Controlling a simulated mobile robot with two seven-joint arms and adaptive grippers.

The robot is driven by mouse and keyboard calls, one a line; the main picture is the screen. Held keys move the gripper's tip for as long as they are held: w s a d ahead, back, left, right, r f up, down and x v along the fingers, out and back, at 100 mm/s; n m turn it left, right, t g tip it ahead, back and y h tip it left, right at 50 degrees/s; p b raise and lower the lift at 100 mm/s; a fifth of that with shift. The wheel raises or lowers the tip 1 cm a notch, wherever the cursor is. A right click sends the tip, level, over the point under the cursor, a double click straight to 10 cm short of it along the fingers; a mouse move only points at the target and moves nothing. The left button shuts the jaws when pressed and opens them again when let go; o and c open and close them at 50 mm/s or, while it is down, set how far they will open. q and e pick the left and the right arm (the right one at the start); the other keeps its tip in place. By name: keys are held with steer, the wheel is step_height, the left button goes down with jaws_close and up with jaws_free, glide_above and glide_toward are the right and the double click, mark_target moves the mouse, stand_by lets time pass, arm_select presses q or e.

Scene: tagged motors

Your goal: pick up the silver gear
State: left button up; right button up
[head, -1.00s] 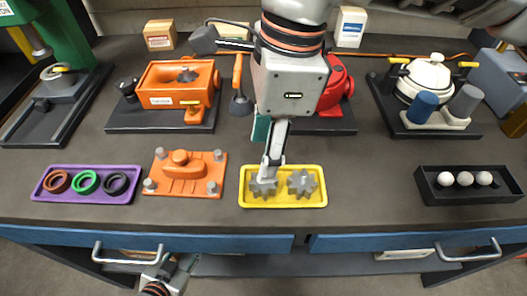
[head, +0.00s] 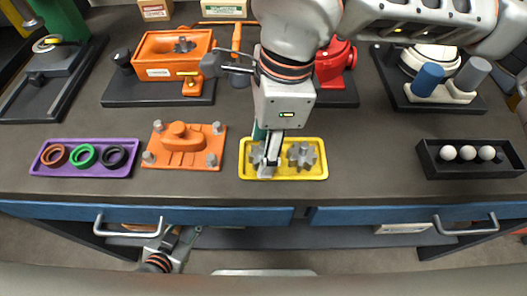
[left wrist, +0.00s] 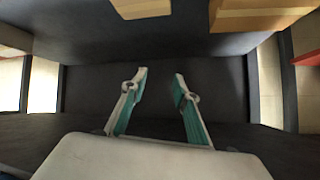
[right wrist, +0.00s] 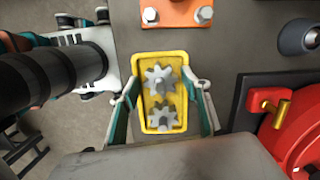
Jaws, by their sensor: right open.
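Two silver-grey gears lie in a yellow tray (head: 283,173) near the front of the bench. The right-hand gear (head: 301,154) is in plain sight; the left-hand gear (head: 257,156) is partly hidden by my right gripper (head: 267,164). In the right wrist view both the left-hand gear (right wrist: 160,78) and the right-hand gear (right wrist: 163,117) show between the spread fingers of my right gripper (right wrist: 169,88). That gripper is open and empty above the tray. My left gripper (left wrist: 160,75) is open and empty, low in front of the bench.
An orange cover plate (head: 185,150) and a purple tray (head: 84,172) of rings stand left of the yellow tray. A black tray (head: 470,168) with white balls is at the right. A red machine (head: 336,65) stands behind. Bare bench lies between the yellow and black trays.

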steer(key=c, duration=1.1)
steer(key=shift+r, duration=0.1)
